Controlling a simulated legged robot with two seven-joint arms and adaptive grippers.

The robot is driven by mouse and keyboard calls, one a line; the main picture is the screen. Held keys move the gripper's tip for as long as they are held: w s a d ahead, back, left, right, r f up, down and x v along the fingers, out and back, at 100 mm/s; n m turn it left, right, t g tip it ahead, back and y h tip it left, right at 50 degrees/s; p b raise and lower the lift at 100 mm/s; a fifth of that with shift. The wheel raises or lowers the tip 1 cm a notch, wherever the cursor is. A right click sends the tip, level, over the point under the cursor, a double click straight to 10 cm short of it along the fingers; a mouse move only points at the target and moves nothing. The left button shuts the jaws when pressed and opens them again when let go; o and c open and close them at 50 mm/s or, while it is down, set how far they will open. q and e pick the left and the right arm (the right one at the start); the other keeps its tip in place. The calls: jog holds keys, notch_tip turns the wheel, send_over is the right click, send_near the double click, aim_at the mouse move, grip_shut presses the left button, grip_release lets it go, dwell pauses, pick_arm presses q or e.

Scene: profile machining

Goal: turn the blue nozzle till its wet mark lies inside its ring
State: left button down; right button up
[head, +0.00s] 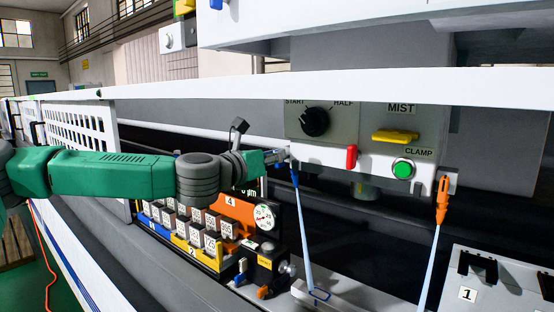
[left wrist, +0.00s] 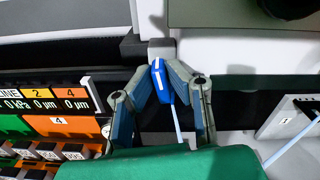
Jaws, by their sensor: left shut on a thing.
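The blue nozzle (head: 294,177) hangs below the grey machine panel, and a pale jet runs from it down to the right. My left gripper (head: 277,157) is at its upper part. In the left wrist view the fingers (left wrist: 162,84) close from both sides on the blue nozzle (left wrist: 159,78), which has a white stripe. A blue-outlined ring (head: 320,295) lies on a pale surface at the jet's lower end. The jet meets the ring area near its left side. The wet mark is too small to tell apart from the ring. My right gripper is out of view.
An orange nozzle (head: 442,196) with its own jet hangs to the right. The panel carries a black dial (head: 314,121), a red lever (head: 351,157), a yellow handle (head: 395,136) and a green button (head: 403,169).

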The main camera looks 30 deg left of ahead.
pick_arm(q)
jog(key=shift+a+f+n+b, duration=0.15)
jog(key=shift+a+n+b, duration=0.05)
jog(key=shift+n+b, duration=0.35)
jog(key=c, duration=1.6)
grip_release()
jog(key=shift+d, duration=0.15)
jog(key=shift+s+a, duration=0.15)
jog(key=shift+a, duration=0.15)
jog(key=shift+s+a, duration=0.2)
jog(key=shift+s, duration=1.75)
jog(key=shift+s+a, duration=0.15)
jog(key=shift+s, duration=1.8)
jog(key=shift+s+a, duration=0.2)
jog(key=shift+s, duration=1.75)
